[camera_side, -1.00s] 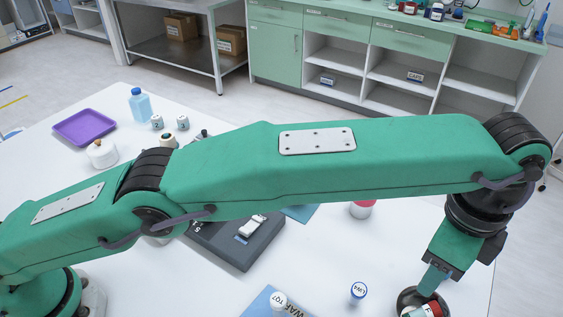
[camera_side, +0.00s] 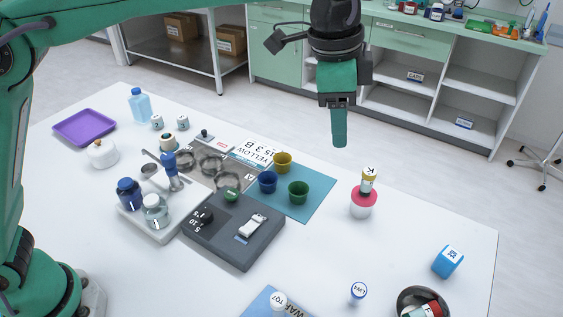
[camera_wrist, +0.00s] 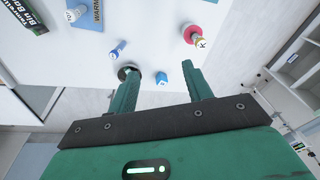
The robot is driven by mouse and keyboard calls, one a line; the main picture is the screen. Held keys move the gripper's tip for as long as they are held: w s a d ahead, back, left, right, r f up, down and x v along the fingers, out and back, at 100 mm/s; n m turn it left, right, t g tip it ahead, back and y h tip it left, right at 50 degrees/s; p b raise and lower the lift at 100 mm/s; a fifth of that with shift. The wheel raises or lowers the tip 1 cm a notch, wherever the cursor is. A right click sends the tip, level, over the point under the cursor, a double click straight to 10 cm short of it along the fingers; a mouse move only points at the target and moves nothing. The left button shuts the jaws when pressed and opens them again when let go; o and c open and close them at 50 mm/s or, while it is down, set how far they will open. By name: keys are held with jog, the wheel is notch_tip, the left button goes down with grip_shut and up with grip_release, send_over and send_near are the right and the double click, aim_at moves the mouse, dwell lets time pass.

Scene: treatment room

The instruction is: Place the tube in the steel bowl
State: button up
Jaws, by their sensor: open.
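The steel bowl (camera_side: 401,299) stands at the table's front right, cut by the lower picture edge. A red, white and green item or items (camera_side: 428,309) lie inside it; I cannot tell whether a tube is among them. A tube-like piece with a blue-ringed cap marked LW4 (camera_side: 358,291) stands left of the bowl, and a white-capped one marked TQ7 (camera_side: 278,300) stands farther left. My gripper (camera_side: 339,140) hangs high, pointing down, away from the bowl. In the wrist view my gripper (camera_wrist: 160,75) is open and empty, its left finger partly covering the dark bowl (camera_wrist: 122,71).
A red-lidded jar (camera_side: 363,203) with a yellow-topped K piece (camera_side: 369,176) stands below my gripper. A blue box (camera_side: 448,261) is near the right edge. A grey device (camera_side: 230,240), coloured cups on a teal mat (camera_side: 318,205) and a purple tray (camera_side: 84,127) lie left.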

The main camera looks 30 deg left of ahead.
jog(key=s+a+r+n+t, duration=0.1)
jog(key=s+a+n, duration=0.2)
jog(key=a, duration=0.7)
jog(key=s+a+r+n+t, duration=0.1)
jog(key=s+a+n, duration=0.2)
jog(key=a, duration=0.8)
jog(key=s+a+f+n+t, duration=0.1)
jog(key=s+a+f+n, duration=0.2)
jog(key=s+a, duration=0.3)
jog(key=s+a+f+n+t+y, duration=0.1)
jog(key=s+a+f+n, duration=0.3)
jog(key=s, duration=0.4)
jog(key=a+f, duration=0.1)
jog(key=a, duration=0.1)
jog(key=shift+a+f, duration=0.35)
jog(key=shift+f, duration=0.05)
